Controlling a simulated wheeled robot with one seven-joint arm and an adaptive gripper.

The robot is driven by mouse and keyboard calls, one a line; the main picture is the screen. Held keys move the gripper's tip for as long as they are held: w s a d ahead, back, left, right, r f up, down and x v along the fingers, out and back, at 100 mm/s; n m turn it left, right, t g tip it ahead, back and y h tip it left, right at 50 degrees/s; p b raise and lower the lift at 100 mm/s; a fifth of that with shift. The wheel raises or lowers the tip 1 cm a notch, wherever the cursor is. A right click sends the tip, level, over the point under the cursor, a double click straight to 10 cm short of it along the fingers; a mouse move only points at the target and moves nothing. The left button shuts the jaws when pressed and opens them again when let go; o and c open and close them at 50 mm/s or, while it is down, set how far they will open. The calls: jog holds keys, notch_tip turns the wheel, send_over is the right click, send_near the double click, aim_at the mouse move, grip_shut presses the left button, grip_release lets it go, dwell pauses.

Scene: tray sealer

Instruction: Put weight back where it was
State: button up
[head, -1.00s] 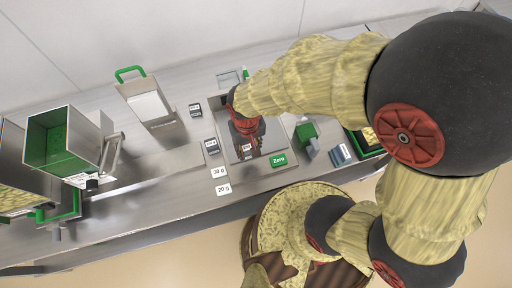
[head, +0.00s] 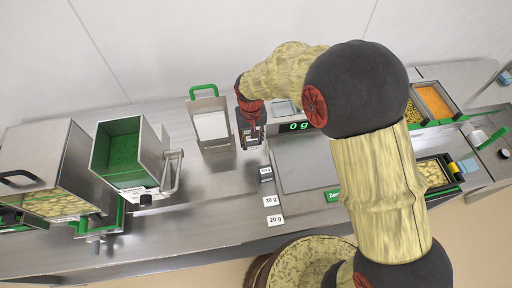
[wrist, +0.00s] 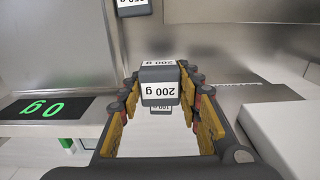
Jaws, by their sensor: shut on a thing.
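My gripper (head: 251,122) is shut on a dark grey weight labelled 200 g (wrist: 159,85), which sits upright between the fingers in the wrist view. In the head view the gripper is over the steel counter, left of the scale display. A second pale 200 g label shows just below the held weight in the wrist view; I cannot tell whether it is a reflection. Another dark weight (head: 266,174) stands by the scale's left edge; it also shows at the top of the wrist view (wrist: 132,7). The scale pan (head: 305,172) looks bare where visible, and its display (head: 296,126) reads 0 g.
A green-lined hopper (head: 118,155) is further left. My arm hides part of the scale.

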jog(key=b, duration=0.4)
send_over(253, 155)
notch_tip(253, 155, down, 6)
jog(key=shift+a+r, duration=0.1)
jog(key=shift+r, duration=0.15)
jog(key=shift+f, duration=0.85)
jog(key=shift+f, duration=0.15)
jog(key=o, duration=1.4)
jog(key=shift+c, duration=0.4)
jog(key=shift+c, duration=1.3)
